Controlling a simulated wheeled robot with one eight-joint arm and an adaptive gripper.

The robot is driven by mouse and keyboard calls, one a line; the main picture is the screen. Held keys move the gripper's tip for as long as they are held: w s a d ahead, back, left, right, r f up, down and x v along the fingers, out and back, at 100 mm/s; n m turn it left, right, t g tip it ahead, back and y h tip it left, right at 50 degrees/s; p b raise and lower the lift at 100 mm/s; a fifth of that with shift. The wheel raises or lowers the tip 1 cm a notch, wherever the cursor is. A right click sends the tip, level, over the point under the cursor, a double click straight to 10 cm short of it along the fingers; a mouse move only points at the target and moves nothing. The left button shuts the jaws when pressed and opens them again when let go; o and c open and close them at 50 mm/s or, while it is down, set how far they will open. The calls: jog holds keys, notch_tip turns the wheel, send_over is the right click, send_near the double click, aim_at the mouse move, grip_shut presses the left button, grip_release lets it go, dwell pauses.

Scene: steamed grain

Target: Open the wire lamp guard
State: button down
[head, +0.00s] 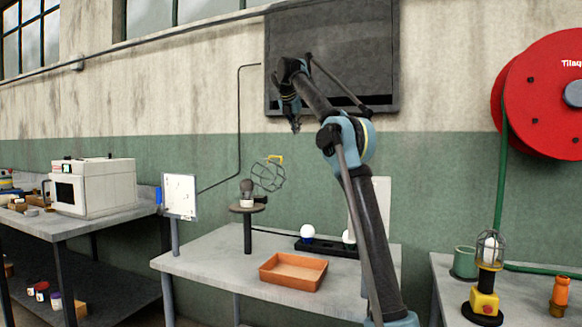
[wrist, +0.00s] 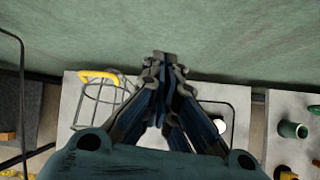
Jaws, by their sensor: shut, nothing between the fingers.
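The wire lamp guard (head: 268,176) is a thin grey wire cage with a yellow handle (head: 275,158) at its top. It leans to the right beside a dark bulb in a pale socket (head: 246,202) on a small round stand (head: 247,208). In the wrist view the guard (wrist: 102,108) is left of the fingers, with its yellow handle (wrist: 98,76) toward the wall. My gripper (head: 295,129) is shut and empty, pointing down, above and to the right of the guard, apart from it. The fingers also show in the wrist view (wrist: 163,57).
An orange tray (head: 293,287) and a black holder with white bulbs (head: 308,231) are on the table (head: 215,263). A white panel (head: 179,195) stands left of the stand. Another caged lamp (head: 488,250) on a yellow base is on the right table. A dark wall screen (head: 350,60) hangs behind my arm.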

notch_tip(320, 180, down, 13)
jog(key=w+a+m+y, duration=0.1)
jog(key=m+y, duration=0.3)
jog(key=m, duration=0.7)
jog(key=w+a+m+y, duration=0.2)
jog(key=m+y, duration=0.3)
jog(key=m, duration=0.7)
jog(key=s+d+f+m+t+y, duration=0.25)
jog(key=d+m+t+y, duration=0.4)
jog(key=m, duration=1.45)
jog(key=w+a+f+g+h, duration=0.1)
jog(key=w+a+h, duration=0.2)
jog(key=a, duration=0.3)
jog(key=shift+w+a, duration=0.4)
jog(key=shift+w, duration=0.45)
jog(key=shift+g, duration=0.25)
